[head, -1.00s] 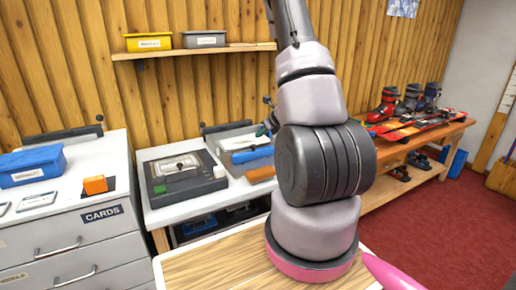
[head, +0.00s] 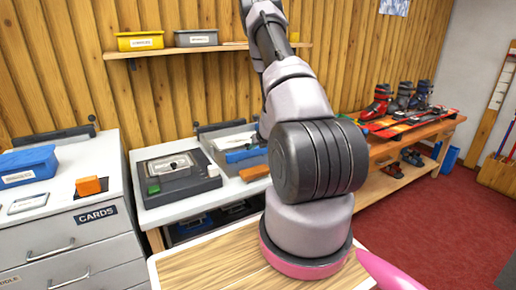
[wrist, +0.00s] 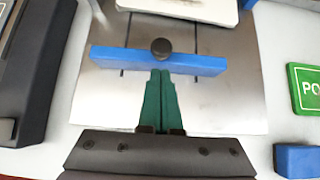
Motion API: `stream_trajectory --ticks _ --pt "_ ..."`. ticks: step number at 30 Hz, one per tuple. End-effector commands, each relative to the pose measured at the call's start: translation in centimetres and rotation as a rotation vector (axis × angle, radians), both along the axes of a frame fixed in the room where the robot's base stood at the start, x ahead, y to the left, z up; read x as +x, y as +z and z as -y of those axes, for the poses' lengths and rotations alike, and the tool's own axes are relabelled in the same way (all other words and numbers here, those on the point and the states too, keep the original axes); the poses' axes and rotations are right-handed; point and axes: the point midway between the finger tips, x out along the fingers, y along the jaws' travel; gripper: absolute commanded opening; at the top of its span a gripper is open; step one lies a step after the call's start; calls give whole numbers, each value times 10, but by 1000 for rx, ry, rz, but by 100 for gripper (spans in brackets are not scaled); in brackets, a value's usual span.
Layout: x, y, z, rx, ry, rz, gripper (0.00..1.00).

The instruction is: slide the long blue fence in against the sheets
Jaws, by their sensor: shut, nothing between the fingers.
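The long blue fence (wrist: 110,58) lies across a metal plate (wrist: 225,105) in the wrist view, with a black knob (wrist: 161,47) at its middle. It also shows in the head view (head: 243,155). A pale stack that looks like the sheets (wrist: 190,9) is at the top of the wrist view, cut off by the frame. A strip of bare plate with two dark slots lies between stack and fence. My gripper (wrist: 160,73) has its green fingers shut and empty. Their tips are at the fence's near side; I cannot tell whether they touch. The arm hides my gripper in the head view.
A dark device with a green button (head: 153,189) stands left of the plate. An orange-brown block (head: 254,172) lies at the bench's front.

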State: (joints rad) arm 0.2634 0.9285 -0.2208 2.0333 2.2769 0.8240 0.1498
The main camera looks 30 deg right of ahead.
Motion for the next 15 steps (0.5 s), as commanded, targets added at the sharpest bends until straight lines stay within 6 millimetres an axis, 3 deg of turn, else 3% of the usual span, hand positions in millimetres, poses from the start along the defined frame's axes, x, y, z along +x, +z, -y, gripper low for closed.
stream_trajectory --ticks 5,15 --pt "11 0 0 1 -1 -1 0" --pt "12 0 0 0 0 -2 0"
